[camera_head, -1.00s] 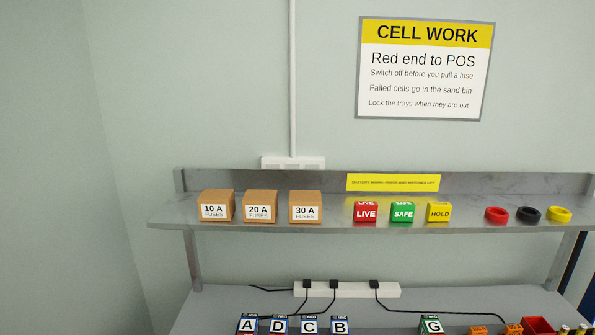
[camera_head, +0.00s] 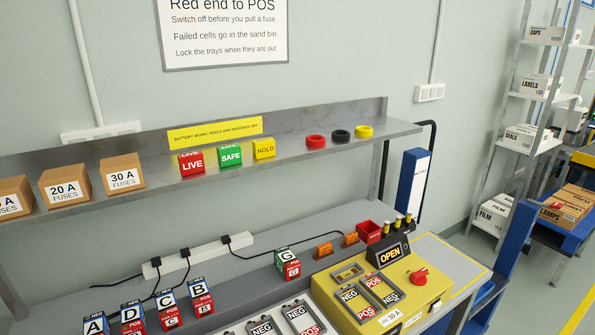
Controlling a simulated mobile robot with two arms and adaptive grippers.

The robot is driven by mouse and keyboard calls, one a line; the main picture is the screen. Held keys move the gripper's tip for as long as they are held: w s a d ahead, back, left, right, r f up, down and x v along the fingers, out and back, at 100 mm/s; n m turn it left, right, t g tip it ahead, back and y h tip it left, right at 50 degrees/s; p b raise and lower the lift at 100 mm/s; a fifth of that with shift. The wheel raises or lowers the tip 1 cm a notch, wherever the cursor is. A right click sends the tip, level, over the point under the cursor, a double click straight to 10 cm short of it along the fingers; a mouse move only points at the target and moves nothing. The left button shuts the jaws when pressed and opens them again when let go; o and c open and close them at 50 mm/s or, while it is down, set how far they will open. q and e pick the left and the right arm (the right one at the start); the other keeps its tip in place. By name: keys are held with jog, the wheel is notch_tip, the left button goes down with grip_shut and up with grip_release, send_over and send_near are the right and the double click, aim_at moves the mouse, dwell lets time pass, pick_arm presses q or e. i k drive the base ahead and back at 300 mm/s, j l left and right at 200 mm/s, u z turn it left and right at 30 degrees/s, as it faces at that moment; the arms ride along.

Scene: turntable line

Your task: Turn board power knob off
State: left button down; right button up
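The board is a yellow box (camera_head: 411,303) at the lower right of the bench in the head view. A red knob (camera_head: 419,277) sits on its top face near the right side. A black display (camera_head: 388,256) at the back of the board reads "OPEN". Grey trays marked NEG and POS are set in the board's top, one of them a tray (camera_head: 380,288) beside the knob. The exact direction of the knob is too small to tell. Neither of my grippers is in view.
Lettered cells, including cell G (camera_head: 287,263), stand on the bench. A red bin (camera_head: 369,232) is behind the board. A grey shelf (camera_head: 300,151) with boxes and coloured blocks runs above. A blue post (camera_head: 411,190) rises at the bench's right end. Shelving (camera_head: 518,125) stands further right.

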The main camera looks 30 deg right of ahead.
aim_at(418, 278)
jog(key=z, duration=1.9)
